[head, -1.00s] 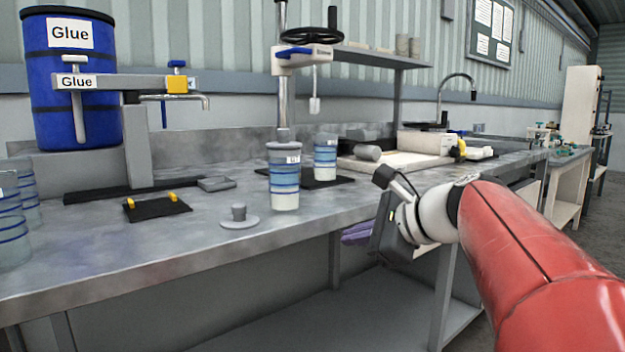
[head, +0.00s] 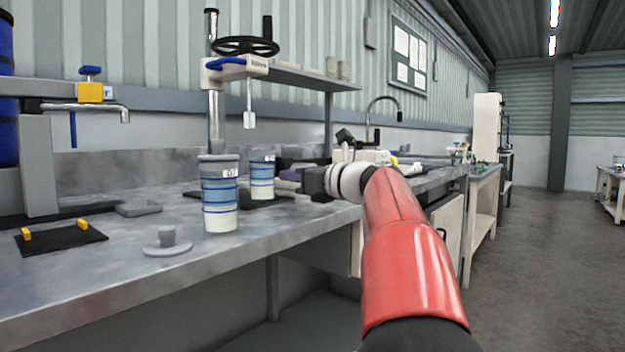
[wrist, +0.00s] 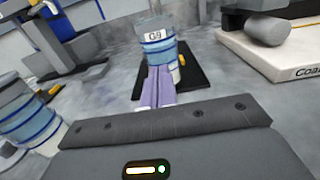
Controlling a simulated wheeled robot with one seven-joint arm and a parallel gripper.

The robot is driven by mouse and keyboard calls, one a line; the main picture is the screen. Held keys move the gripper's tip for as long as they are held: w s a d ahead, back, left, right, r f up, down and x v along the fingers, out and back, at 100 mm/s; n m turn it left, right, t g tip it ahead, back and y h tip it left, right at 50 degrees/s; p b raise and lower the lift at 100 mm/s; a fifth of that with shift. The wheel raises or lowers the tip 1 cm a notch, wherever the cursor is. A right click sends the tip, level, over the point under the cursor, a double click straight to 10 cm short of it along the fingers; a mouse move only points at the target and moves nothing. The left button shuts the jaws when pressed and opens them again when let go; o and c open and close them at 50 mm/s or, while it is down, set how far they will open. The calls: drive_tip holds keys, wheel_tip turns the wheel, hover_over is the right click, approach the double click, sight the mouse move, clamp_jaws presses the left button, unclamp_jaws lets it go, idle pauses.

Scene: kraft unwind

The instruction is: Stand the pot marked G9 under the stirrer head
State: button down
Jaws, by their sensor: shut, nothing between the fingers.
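The pot marked G9 (wrist: 157,48) shows blue bands and a white label in the wrist view. It stands upright on a black mat (wrist: 200,82); in the head view this is the rear pot (head: 262,180), below the stirrer head (head: 234,67) and its hanging white paddle (head: 249,120). My gripper (head: 288,175) is to the right of that pot in the head view. Its purple fingers (wrist: 158,82) are shut and empty, pointing at the pot's lower part and hiding some of it. I cannot tell whether they touch it.
A second banded pot (head: 219,197) stands nearer the bench's front edge; its label is unclear. A grey knobbed lid (head: 167,242) lies beside it. A pale board with a grey cylinder (wrist: 266,29) lies right of the mat. A yellow-handled black plate (head: 62,238) lies at left.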

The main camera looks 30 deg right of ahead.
sight(270, 171)
drive_tip(key=shift+x, duration=1.75)
drive_tip(key=shift+w+a+r+p, duration=0.1)
drive_tip(key=shift+w+r+p, duration=0.1)
drive_tip(key=shift+p, duration=0.15)
drive_tip(key=p+x, duration=0.3)
drive_tip(key=shift+w, duration=0.2)
drive_tip(key=shift+w+a+f, duration=0.15)
drive_tip(key=shift+w+f, duration=0.1)
drive_tip(key=shift+w, duration=0.1)
drive_tip(key=shift+s, duration=0.1)
